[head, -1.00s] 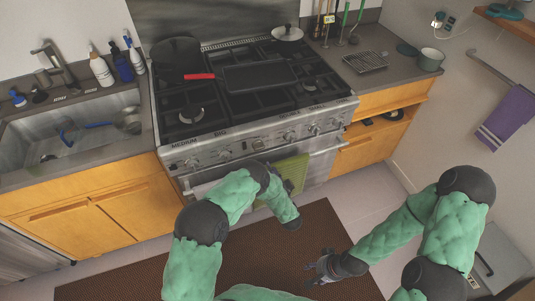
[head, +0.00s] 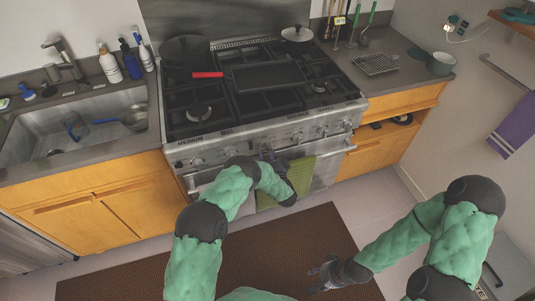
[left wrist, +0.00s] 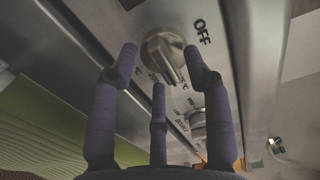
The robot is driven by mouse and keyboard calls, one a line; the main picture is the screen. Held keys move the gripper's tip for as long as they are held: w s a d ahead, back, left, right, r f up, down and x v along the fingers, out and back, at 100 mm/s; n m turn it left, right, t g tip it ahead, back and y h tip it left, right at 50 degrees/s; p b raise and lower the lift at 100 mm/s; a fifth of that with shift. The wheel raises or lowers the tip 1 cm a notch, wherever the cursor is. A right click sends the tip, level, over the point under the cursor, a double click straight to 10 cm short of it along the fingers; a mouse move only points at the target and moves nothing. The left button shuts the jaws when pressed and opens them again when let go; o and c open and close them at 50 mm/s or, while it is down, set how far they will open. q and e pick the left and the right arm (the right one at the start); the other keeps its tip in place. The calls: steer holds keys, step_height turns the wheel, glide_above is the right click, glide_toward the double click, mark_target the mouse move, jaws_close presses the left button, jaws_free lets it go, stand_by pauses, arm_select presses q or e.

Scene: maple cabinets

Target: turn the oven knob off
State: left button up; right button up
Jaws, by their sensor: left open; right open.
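The oven knob (left wrist: 163,52) is a round metal dial with a raised grip bar on the steel control panel. The word OFF is printed beside it. In the left wrist view my left gripper (left wrist: 160,62) is open, its purple fingers pointing at the knob, one on each side and a third below. I cannot tell whether they touch it. In the head view my left gripper (head: 270,155) is at the middle of the stove front (head: 215,154), largely covering the panel there. My right gripper (head: 324,273) is open and empty, low over the floor.
Another knob (left wrist: 197,125) is close by in the left wrist view. A green towel (head: 300,174) hangs on the oven handle (head: 335,149). Pans, including a griddle (head: 268,76), stand on the cooktop. A brown mat (head: 150,271) lies before the stove.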

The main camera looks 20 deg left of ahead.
arm_select(q)
jaws_close()
steer(key=shift+n, duration=0.3)
steer(key=shift+w+d+r+n+b, duration=0.15)
steer(key=shift+n+b, duration=2)
steer(key=shift+n, duration=2.1)
steer(key=shift+s+d+n+b, duration=0.1)
steer(key=shift+n+b, duration=2)
steer(key=shift+n, duration=2.15)
